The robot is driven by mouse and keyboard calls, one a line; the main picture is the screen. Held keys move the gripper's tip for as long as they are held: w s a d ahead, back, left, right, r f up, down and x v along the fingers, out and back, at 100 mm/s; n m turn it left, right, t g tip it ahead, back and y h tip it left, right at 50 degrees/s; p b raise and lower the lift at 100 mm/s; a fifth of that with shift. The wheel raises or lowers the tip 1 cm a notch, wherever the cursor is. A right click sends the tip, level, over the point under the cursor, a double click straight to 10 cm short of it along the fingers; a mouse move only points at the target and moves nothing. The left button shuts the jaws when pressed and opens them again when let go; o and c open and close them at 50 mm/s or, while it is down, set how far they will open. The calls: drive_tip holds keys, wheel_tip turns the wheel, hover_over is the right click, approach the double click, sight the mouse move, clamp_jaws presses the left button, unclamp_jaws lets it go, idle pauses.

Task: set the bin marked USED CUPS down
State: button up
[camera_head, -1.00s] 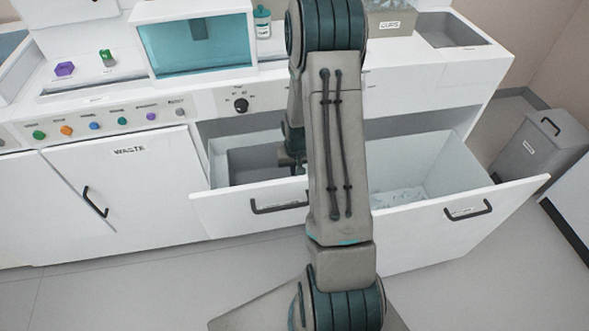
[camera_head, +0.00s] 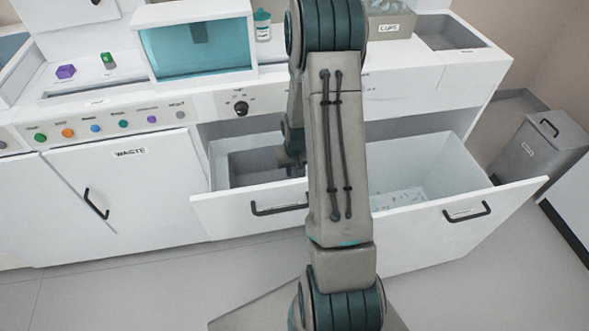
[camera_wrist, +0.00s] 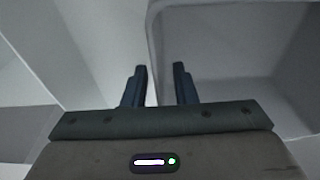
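A grey open-topped bin (camera_head: 250,163) sits inside the left part of the pulled-out drawer, upright; I cannot read any mark on it. Its rim and wall also show in the wrist view (camera_wrist: 215,38). My gripper (camera_wrist: 160,72) is at the bin's rim, with the wall edge passing between its two fingers. The fingers stand apart, with a visible gap beside the wall. In the head view my gripper (camera_head: 291,160) is at the bin's right side, partly hidden by my arm. The bin's underside is hidden.
The drawer's white front (camera_head: 250,207) stands pulled out. A second open drawer (camera_head: 410,170) to the right holds small pale scraps. A bin labelled CUPS (camera_head: 388,25) stands on the counter. A grey lidded bin (camera_head: 540,145) stands on the floor at right.

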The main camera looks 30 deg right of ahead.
drive_tip(key=r+p, duration=0.2)
drive_tip(key=r, duration=0.1)
drive_tip(key=s+r+p, duration=0.1)
drive_tip(key=r+p, duration=0.1)
drive_tip(key=r, duration=0.2)
drive_tip(key=r+p, duration=0.2)
drive_tip(key=r, duration=0.1)
drive_tip(key=shift+s+a+r, duration=0.25)
drive_tip(key=shift+s+r, duration=0.1)
drive_tip(key=shift+r, duration=0.05)
drive_tip(key=s+a+r+n, duration=0.1)
drive_tip(key=s+a+r, duration=0.3)
drive_tip(key=r, duration=0.3)
drive_tip(key=s+a+r+n, duration=0.1)
drive_tip(key=s+a+r, duration=0.4)
drive_tip(key=s+r, duration=0.2)
drive_tip(key=s+a+r+n+t, duration=0.1)
drive_tip(key=s+a+r, duration=0.4)
drive_tip(key=r, duration=0.4)
drive_tip(key=shift+s+a+r, duration=0.2)
drive_tip(key=shift+s+r, duration=0.05)
drive_tip(key=shift+s, duration=0.35)
